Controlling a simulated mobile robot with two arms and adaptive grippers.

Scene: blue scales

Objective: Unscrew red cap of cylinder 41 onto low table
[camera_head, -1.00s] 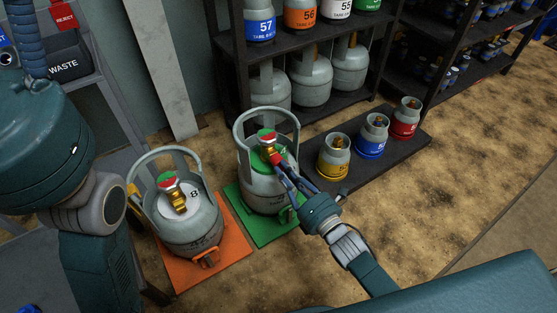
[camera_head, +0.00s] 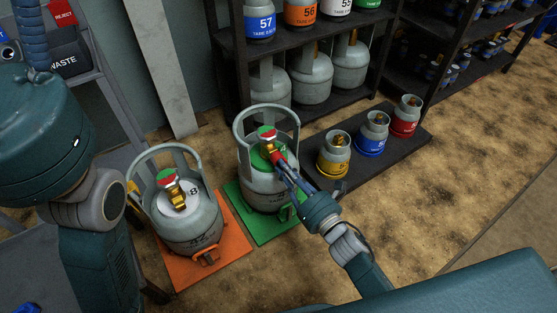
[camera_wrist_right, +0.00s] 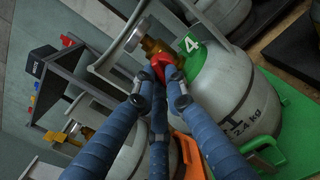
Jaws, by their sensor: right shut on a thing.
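The grey gas cylinder with a green top (camera_head: 270,190) stands upright on a green scale (camera_head: 262,228); in the right wrist view a "4" shows on its green top (camera_wrist_right: 196,48). Its brass valve (camera_wrist_right: 155,47) carries a red cap (camera_wrist_right: 166,66) on the side. My right gripper (camera_wrist_right: 160,82) is shut on the red cap, at the valve. In the head view the right gripper (camera_head: 283,167) reaches the cylinder from the lower right. The cap is partly hidden by the fingers. My left gripper is not in view; only the left arm shows.
A second cylinder (camera_head: 190,225) stands on an orange scale (camera_head: 215,262) to the left. Small yellow, blue and red-banded cylinders stand on a low dark platform (camera_head: 395,163). A shelf (camera_head: 225,60) of cylinders is behind. Open floor lies at right.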

